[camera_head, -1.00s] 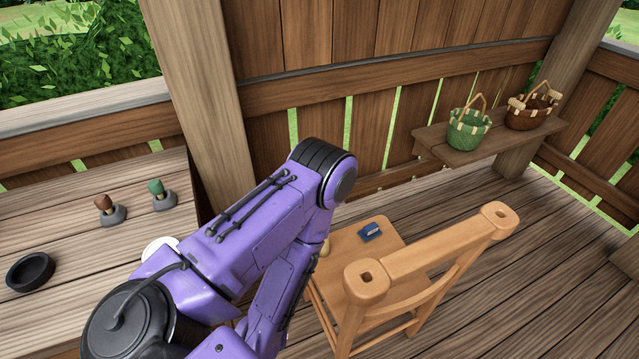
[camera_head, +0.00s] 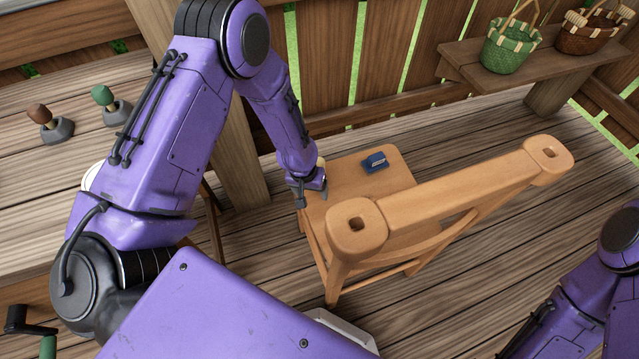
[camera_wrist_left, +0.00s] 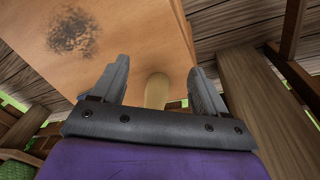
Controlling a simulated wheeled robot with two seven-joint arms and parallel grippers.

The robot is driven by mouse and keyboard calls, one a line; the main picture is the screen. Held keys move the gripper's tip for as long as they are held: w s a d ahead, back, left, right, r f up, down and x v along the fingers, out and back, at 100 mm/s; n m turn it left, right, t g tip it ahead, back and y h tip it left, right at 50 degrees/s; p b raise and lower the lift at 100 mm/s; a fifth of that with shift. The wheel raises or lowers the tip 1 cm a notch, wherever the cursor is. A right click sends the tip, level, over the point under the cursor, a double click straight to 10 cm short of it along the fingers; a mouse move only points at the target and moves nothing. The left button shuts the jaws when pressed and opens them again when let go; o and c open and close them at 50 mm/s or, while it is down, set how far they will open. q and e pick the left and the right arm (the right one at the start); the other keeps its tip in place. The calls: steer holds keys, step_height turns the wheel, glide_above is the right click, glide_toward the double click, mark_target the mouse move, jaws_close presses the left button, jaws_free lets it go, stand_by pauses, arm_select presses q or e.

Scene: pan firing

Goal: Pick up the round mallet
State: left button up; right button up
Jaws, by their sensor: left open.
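A pale, rounded wooden piece, possibly the round mallet, shows in the left wrist view (camera_wrist_left: 157,91) between the fingers of my left gripper (camera_wrist_left: 158,72). It stands out against the edge of the wooden chair seat, and I cannot tell whether either finger touches it. In the head view only a small pale bit (camera_head: 321,162) shows behind the wrist. My left gripper (camera_head: 311,193) is open and low at the left edge of the chair seat (camera_head: 345,170). My right arm shows at the right edge, but its gripper is out of view.
A small blue object (camera_head: 376,161) lies on the seat. The chair's backrest (camera_head: 450,190) stands to the right of my gripper. Brown (camera_head: 38,113) and green (camera_head: 103,95) handled tools sit in dark holders on the left table. Green (camera_head: 510,48) and brown (camera_head: 590,30) baskets stand on a bench.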

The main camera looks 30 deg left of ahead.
mark_target(318, 164)
arm_select(q)
steer(key=shift+m+g, duration=0.4)
steer(key=shift+m, duration=0.5)
steer(key=w+b, duration=0.1)
steer(key=w, duration=0.1)
steer(key=w+a+r+b, duration=0.1)
steer(key=w, duration=0.2)
steer(key=w+r+b, duration=0.1)
steer(key=w, duration=0.1)
steer(key=shift+w+a+r, duration=0.15)
steer(key=shift+w+a, duration=0.15)
steer(key=shift+a, duration=0.1)
steer(key=shift+m+g+y, duration=0.3)
steer(key=shift+m+y, duration=0.1)
steer(key=r, duration=0.1)
steer(key=w+a+r+b, duration=0.1)
steer(key=w+r+b, duration=0.1)
steer(key=shift+w+a+r, duration=0.2)
steer(key=shift+a+r, duration=0.1)
steer(key=shift+w+a, duration=0.1)
steer(key=shift+a, duration=0.05)
steer(key=f, duration=0.6)
steer(key=f+b, duration=0.1)
steer(key=f, duration=0.2)
steer(key=shift+w+d+f, duration=0.25)
steer(key=shift+d+f, duration=0.1)
jaws_close()
arm_select(e)
step_height(318, 164, down, 8)
steer(key=shift+f, duration=0.15)
